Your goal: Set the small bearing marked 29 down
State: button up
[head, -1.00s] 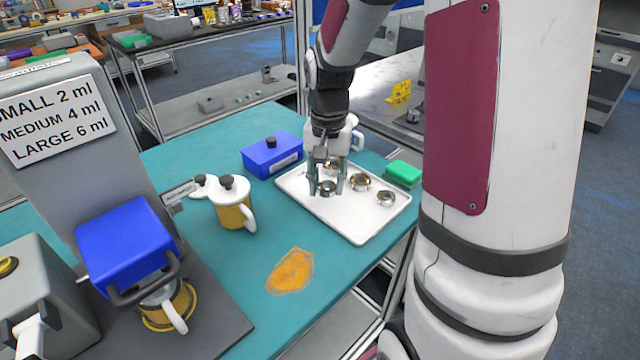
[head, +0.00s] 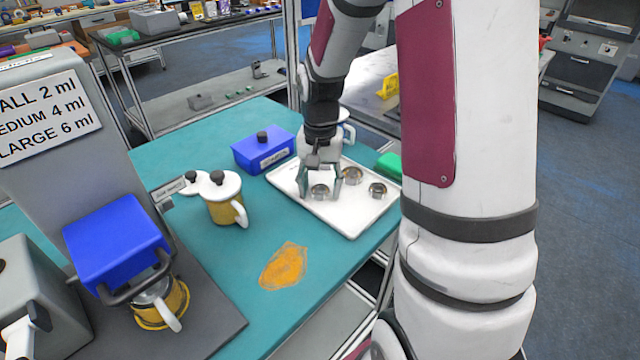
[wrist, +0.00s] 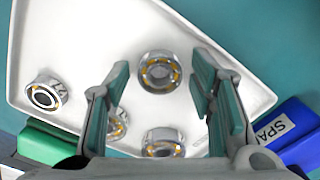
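My gripper (head: 320,190) is low over the white tray (head: 352,222) with its fingers apart. A metal bearing (head: 319,191) stands on the tray between the fingertips. In the wrist view this bearing (wrist: 160,72) has a gap to the finger on each side. Its marking cannot be read, so I cannot confirm the 29. Other bearings on the tray are one in the middle (head: 351,175) and one to the right (head: 377,190). The right one shows a partly legible mark in the wrist view (wrist: 47,93). Another bearing (wrist: 163,142) shows between the finger bases in the wrist view.
A blue lidded box (head: 263,150) is left of the tray and a green box (head: 389,164) is at its right edge. A yellow pot with a white lid (head: 224,198) and an orange patch (head: 284,267) are on the teal table. A blue-topped machine (head: 115,243) stands at left.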

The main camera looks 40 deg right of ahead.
notch_tip(320, 180, up, 12)
jog(key=s+a+r+n+t, duration=0.2)
jog(key=s+a+r+n, duration=0.2)
jog(key=s+a+r, duration=0.5)
jog(key=s+a+f+n, duration=0.1)
jog(key=s+a+n, duration=0.1)
jog(key=s, duration=0.4)
jog(key=s+a+f+n+t, duration=0.1)
jog(key=s+a+n, duration=0.1)
jog(key=s, duration=0.4)
jog(key=shift+s+f+n+t+p, duration=0.25)
jog(key=shift+n+t+p, duration=0.1)
jog(key=shift+n, duration=0.15)
notch_tip(320, 180, up, 3)
jog(key=shift+t+p, duration=0.25)
jog(key=shift+p, duration=0.9)
